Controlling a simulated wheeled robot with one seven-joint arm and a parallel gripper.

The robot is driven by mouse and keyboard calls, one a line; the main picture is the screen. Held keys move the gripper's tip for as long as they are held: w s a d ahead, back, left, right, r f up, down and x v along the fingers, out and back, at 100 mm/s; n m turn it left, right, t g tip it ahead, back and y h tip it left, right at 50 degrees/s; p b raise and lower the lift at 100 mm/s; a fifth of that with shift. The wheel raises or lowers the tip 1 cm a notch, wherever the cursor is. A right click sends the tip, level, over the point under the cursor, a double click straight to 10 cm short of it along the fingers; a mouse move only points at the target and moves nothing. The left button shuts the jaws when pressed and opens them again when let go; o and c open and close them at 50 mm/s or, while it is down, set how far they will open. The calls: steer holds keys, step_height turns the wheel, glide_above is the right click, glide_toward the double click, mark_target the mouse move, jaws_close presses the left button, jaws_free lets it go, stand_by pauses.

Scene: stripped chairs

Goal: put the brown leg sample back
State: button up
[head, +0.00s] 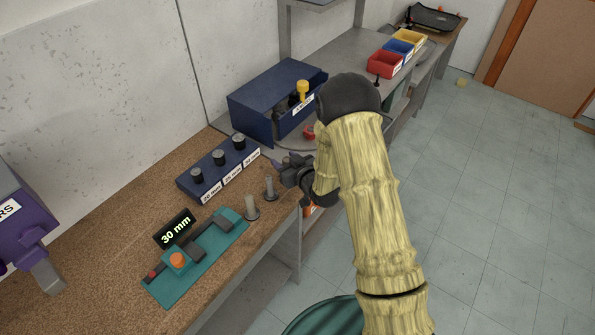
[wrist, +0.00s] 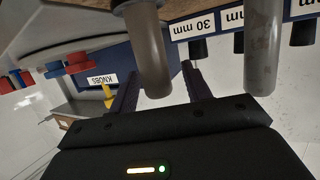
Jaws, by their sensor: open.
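The blue rack (head: 215,172) behind holds several black-topped pieces above millimetre labels; "30 mm" (wrist: 194,25) is readable in the wrist view.
A green measuring board (head: 200,262) with a "30 mm" display (head: 175,229) lies left of the samples. A dark blue KNOBS box (head: 270,103) stands behind my gripper. Red, blue and yellow bins (head: 385,65) stand farther back. A purple device (head: 25,235) is at far left.

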steer(key=b+v, duration=0.3)
steer(key=v, duration=0.7)
steer(key=shift+s+d, duration=0.25)
steer(key=shift+d, duration=0.1)
steer(key=shift+w, duration=0.1)
steer(key=shift+r, duration=0.1)
steer(key=s+d+r+m+g+h, duration=0.2)
steer(key=s+d+m+g+h, duration=0.15)
steer(key=s+d+h, duration=0.35)
steer(key=s+d+r+m+g, duration=0.1)
steer(key=s+d+r+g, duration=0.1)
steer(key=s, duration=0.4)
steer(key=s+d+r+m+g, duration=0.2)
steer(key=s+g, duration=0.2)
steer(key=s, duration=0.2)
steer(key=shift+g, duration=0.25)
